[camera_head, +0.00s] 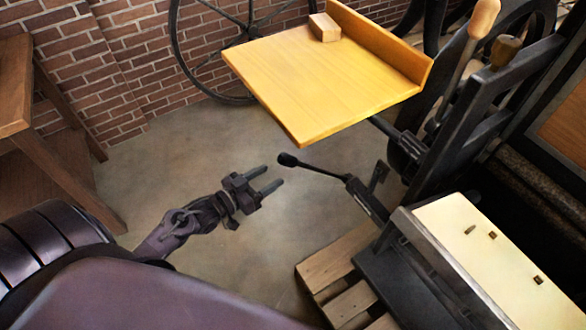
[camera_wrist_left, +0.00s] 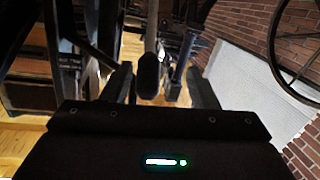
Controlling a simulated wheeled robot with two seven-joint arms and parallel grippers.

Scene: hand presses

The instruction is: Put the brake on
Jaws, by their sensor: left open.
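A black lever with a rounded knob (camera_head: 288,160) sticks out to the left from the press, low below the yellow board; it looks like the brake lever. My left gripper (camera_head: 275,176) is open and empty, with its fingers pointing right, just short of the knob. In the left wrist view, the dark knob (camera_wrist_left: 148,75) shows ahead, between the two spread fingers, left of their middle. Whether a finger touches it cannot be told, but a small gap shows in the head view. My right gripper is not in view.
The yellow board (camera_head: 320,85), with a wooden block (camera_head: 324,27) on it, overhangs behind the lever. Handles with wooden grips (camera_head: 484,18) stand at the upper right. A wooden pallet (camera_head: 330,270) lies under the press. A wooden table (camera_head: 15,85) stands left. The floor around my gripper is clear.

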